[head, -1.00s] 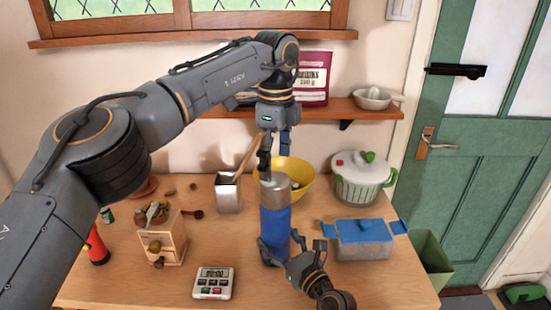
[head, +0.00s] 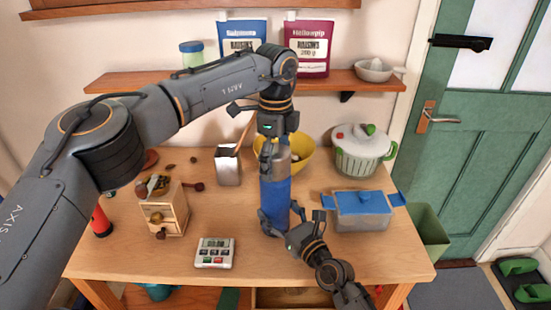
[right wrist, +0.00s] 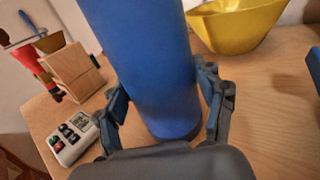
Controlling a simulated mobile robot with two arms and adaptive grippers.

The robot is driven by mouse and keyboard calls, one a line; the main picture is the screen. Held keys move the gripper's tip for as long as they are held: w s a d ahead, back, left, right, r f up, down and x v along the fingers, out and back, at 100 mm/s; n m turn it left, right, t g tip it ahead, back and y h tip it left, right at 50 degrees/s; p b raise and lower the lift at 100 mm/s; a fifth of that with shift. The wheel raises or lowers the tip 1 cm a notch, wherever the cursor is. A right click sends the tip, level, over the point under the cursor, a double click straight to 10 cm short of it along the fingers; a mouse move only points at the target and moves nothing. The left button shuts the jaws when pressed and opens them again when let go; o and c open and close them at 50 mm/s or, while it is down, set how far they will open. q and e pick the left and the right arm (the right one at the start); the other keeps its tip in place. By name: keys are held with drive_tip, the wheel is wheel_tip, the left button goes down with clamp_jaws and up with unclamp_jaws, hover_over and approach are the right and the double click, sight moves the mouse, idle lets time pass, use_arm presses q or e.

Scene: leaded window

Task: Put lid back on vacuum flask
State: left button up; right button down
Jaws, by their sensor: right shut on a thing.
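The blue vacuum flask (head: 275,198) stands upright on the table, with a silver-grey top section (head: 281,160). I cannot tell whether that section is the lid or part of the flask. My left gripper (head: 274,150) points down at the top of the flask, its fingers beside the silver section. The arm and fingers hide part of the top, and I cannot tell whether they grip. My right gripper (head: 283,222) is shut around the lower blue body. The right wrist view shows its fingers (right wrist: 168,105) on both sides of the flask.
A yellow bowl (head: 303,157) stands just behind the flask. A blue-lidded container (head: 362,215) is to the right, with a white-green pot (head: 362,158) behind it. A timer (head: 215,253), a wooden grinder (head: 168,213) and a metal holder (head: 228,168) are to the left.

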use_arm(q)
drive_tip(key=c, duration=0.9)
use_arm(e)
drive_tip(key=shift+f, duration=0.15)
use_arm(q)
drive_tip(key=m, duration=0.9)
drive_tip(key=shift+m, duration=0.3)
drive_tip(key=m, duration=1.4)
drive_tip(key=shift+f+m, duration=0.1)
drive_tip(key=shift+m, duration=0.3)
drive_tip(key=m, duration=1.3)
drive_tip(key=o, duration=1.4)
